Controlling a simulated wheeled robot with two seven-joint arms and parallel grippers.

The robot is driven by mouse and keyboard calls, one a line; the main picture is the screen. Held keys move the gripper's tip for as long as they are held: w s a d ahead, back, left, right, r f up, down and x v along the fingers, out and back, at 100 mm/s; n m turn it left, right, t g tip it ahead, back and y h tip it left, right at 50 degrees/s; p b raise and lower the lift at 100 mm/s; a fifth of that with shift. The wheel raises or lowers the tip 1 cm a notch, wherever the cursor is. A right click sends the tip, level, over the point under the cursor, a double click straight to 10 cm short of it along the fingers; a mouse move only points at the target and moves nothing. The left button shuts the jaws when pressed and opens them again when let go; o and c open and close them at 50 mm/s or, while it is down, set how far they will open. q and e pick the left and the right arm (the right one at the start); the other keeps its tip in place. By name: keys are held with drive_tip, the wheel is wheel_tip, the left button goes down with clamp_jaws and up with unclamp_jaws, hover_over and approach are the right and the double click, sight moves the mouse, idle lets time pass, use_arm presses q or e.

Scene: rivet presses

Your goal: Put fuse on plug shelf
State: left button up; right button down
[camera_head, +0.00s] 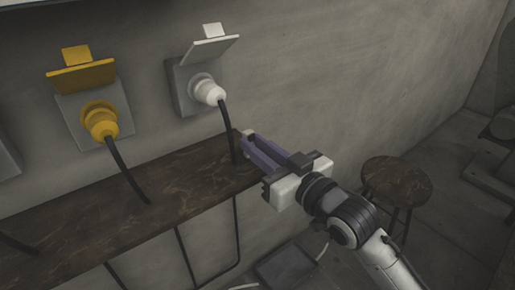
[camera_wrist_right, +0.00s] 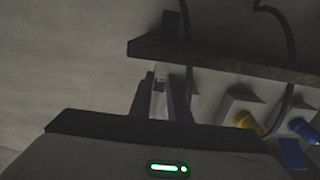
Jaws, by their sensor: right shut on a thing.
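My right gripper (camera_head: 250,147) has long purple-grey fingers and is at the right end of the dark wooden plug shelf (camera_head: 85,222). It is shut on a small pale fuse (camera_head: 248,134), which shows at the fingertips. In the right wrist view the fuse (camera_wrist_right: 160,76) sits between the two fingers, close to the edge of the shelf (camera_wrist_right: 235,65). I cannot tell whether the fuse touches the shelf. My left gripper is not in view.
A white plug (camera_head: 209,91) and a yellow plug (camera_head: 101,122) sit in wall sockets above the shelf, their black cables hanging down to it. A round wooden stool (camera_head: 397,180) stands to the right. A dark box (camera_head: 285,266) lies on the floor below.

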drive_tip(key=shift+f, duration=0.15)
drive_tip(key=c, duration=1.7)
unclamp_jaws()
drive_tip(key=shift+o, duration=0.2)
drive_tip(key=shift+d+r, duration=0.1)
drive_tip(key=shift+r, duration=0.1)
drive_tip(key=p+v, duration=0.2)
drive_tip(key=v, duration=1)
drive_tip(key=s+d+f+m+g+h, duration=0.1)
drive_tip(key=s+f, duration=0.4)
drive_tip(key=f, duration=0.5)
drive_tip(key=s+d+f+m+g+h, duration=0.2)
drive_tip(key=s+f, duration=0.4)
drive_tip(key=f, duration=0.3)
drive_tip(key=s+d+f+m+g+h, duration=0.2)
drive_tip(key=s+f, duration=0.4)
drive_tip(key=f, duration=0.4)
drive_tip(key=shift+d+f+m+h, duration=0.3)
drive_tip(key=shift+d+h, duration=0.35)
drive_tip(key=shift+h, duration=0.55)
